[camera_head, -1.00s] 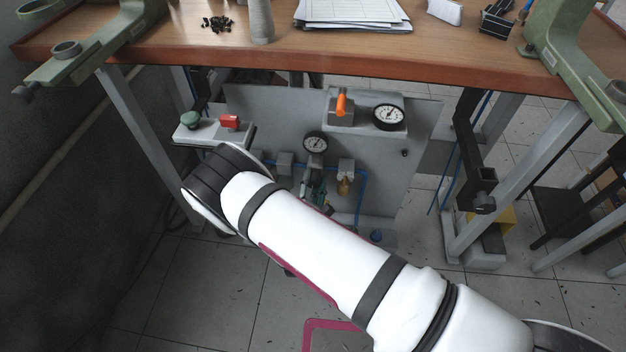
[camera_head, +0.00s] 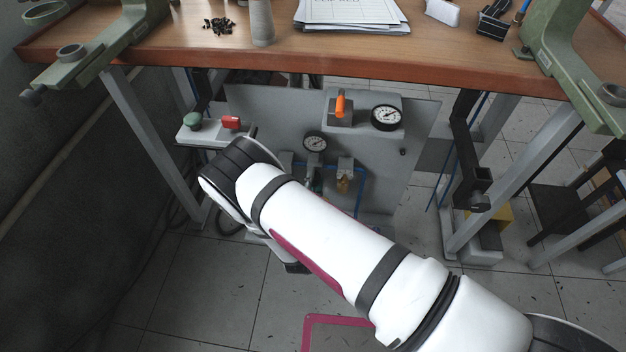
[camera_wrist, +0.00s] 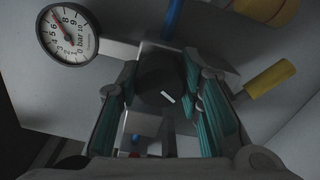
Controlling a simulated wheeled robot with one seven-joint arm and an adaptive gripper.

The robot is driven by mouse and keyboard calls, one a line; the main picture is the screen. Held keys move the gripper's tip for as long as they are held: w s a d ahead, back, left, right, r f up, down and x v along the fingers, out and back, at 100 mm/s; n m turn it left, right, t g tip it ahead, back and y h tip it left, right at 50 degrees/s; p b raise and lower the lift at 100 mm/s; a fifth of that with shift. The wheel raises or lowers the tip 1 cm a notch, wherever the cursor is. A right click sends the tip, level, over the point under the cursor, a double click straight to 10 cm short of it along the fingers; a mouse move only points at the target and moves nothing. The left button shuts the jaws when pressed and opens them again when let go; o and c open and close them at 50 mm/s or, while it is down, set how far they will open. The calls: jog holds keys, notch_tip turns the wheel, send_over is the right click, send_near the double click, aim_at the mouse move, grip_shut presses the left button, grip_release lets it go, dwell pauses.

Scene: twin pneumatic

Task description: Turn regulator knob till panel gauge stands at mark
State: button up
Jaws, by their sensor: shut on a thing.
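The black regulator knob (camera_wrist: 157,72) with a white index line sits between my gripper's teal-padded fingers (camera_wrist: 178,108) in the wrist view, and my gripper is shut on it. A round white gauge (camera_wrist: 68,34) marked in bar is beside it at upper left, with a red line towards its upper left; the exact reading is unclear. In the head view, one gauge (camera_head: 315,142) is low on the grey panel and another gauge (camera_head: 387,117) is on the box at upper right. Their needles are too small to read. My arm hides the knob and gripper there.
An orange lever (camera_head: 340,105) stands left of the upper gauge. The wooden table (camera_head: 290,62) overhangs the panel (camera_head: 260,105). A yellow cylinder (camera_wrist: 270,78) is right of my gripper.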

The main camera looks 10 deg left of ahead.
jog(key=o, duration=1.2)
jog(key=shift+c, duration=0.2)
jog(key=s, duration=1.2)
jog(key=shift+a, duration=0.2)
